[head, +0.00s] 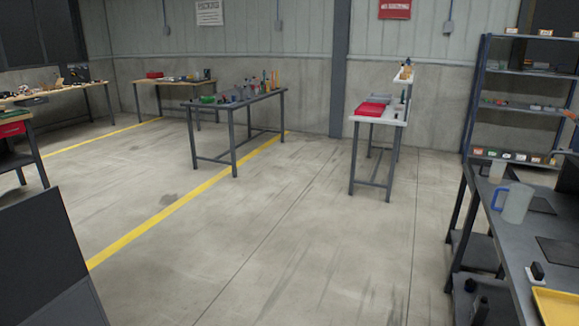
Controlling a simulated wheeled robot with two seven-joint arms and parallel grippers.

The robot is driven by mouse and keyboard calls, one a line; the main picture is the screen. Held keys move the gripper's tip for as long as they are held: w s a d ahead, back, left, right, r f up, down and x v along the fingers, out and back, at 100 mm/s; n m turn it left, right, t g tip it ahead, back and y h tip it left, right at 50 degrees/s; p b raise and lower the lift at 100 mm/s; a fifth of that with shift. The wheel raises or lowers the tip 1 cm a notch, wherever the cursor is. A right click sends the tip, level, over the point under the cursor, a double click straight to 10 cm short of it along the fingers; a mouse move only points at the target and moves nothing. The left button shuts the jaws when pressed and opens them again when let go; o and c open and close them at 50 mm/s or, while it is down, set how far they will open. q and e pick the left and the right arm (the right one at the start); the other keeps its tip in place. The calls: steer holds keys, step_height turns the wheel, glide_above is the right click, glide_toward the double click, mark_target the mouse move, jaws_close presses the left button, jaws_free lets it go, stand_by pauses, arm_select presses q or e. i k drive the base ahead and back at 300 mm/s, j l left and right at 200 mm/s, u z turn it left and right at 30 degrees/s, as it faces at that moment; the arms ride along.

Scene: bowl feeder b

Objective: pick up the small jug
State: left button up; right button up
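The small jug (517,204) stands upright on the dark workbench (520,253) at the right edge of the head view. It is a pale, frosted jug with a blue handle on its left side. Neither of my grippers is in view, so I cannot see how they stand relative to the jug.
A yellow tray (556,306) and a small black object (537,270) are at the bench's near end. More tables and a shelf rack (525,100) stand farther back. The middle floor (290,230) is clear.

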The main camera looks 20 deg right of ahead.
mark_target(498, 168)
steer(key=i+l+z, duration=0.1)
steer(key=i+z, duration=0.35)
steer(key=i+j+z, duration=0.15)
steer(key=i+z, duration=0.3)
steer(key=i+j+z, duration=0.3)
steer(key=i+z, duration=0.2)
steer(key=i+j+z, duration=0.1)
steer(key=i+z, duration=0.15)
steer(key=z, duration=0.15)
steer(key=i+j+z, duration=0.2)
steer(key=z, duration=0.15)
steer(key=i+j+z, duration=0.25)
steer(key=z, duration=0.15)
steer(key=i+j+z, duration=0.2)
steer(key=j+z, duration=0.2)
steer(key=i+j+z, duration=0.4)
steer(key=j, duration=0.15)
steer(key=j+z, duration=0.2)
steer(key=j, duration=0.1)
